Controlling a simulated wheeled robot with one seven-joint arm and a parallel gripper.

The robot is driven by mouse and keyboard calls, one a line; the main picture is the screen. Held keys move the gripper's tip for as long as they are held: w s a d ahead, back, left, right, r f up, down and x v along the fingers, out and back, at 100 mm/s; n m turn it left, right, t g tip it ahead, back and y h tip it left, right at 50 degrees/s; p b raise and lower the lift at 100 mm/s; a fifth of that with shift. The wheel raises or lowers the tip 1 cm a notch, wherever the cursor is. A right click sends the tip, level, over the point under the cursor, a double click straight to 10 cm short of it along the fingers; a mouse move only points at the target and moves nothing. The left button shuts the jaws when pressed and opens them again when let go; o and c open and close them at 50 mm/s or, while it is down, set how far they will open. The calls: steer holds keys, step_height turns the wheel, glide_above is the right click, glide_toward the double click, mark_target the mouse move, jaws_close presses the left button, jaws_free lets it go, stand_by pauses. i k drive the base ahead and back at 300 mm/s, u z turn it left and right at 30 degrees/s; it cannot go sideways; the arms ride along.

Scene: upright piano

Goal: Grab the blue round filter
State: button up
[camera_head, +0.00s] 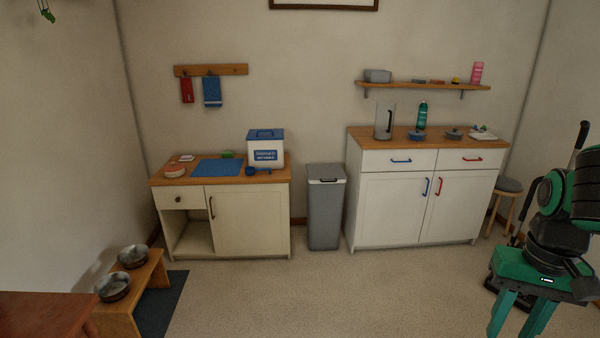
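A small blue round piece (417,136), which looks like the blue filter, lies on the wooden top of the right white cabinet (398,205). It sits between a clear grey jug (384,122) and a similar grey round piece (453,134), in front of a green bottle (422,116). My gripper (512,328) is at the lower right, low over the floor and far from the cabinet top. Its two green fingers point down and stand apart with nothing visible between them. The fingertips are near the bottom edge of the picture.
A grey bin (326,207) stands between the right cabinet and a left cabinet (250,222) holding a blue-lidded box (265,150) and a blue scoop (251,171). A stool (508,186) stands right of the white cabinet. The middle floor (380,290) is clear.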

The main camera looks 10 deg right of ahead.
mark_target(415, 135)
steer(key=z, duration=0.15)
steer(key=i, duration=1.15)
steer(key=z, duration=0.45)
steer(key=i, duration=1.2)
steer(key=z, duration=0.8)
steer(key=i, duration=1.6)
steer(key=z, duration=0.4)
